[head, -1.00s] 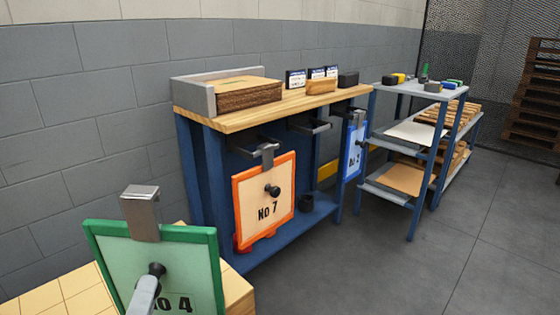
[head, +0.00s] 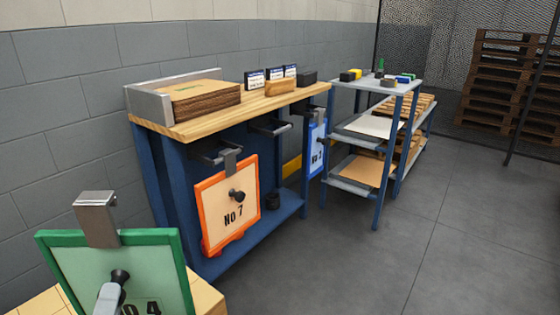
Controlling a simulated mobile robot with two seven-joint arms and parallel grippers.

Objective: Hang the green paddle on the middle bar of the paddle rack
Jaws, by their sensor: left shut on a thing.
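The green paddle (head: 75,263), marked No 4, is upright in the lower left of the head view. A metal hook (head: 97,215) is at its top edge, and a black knob (head: 120,276) is on its face. My left gripper (head: 112,292) is shut on the knob; only a grey part of it shows. The paddle rack is the blue bench with three bars under its wooden top. The middle bar (head: 270,127) is empty. The orange paddle (head: 225,210), No 7, hangs from the left bar (head: 208,155). The blue paddle (head: 317,148) hangs at the right. My right gripper is out of view.
The bench top (head: 225,117) holds a stack of boards (head: 200,98), small boxes and a grey guard. A blue shelf unit (head: 378,160) stands to the right. A light wooden surface (head: 205,298) lies behind the green paddle. The floor (head: 400,260) at the right is clear.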

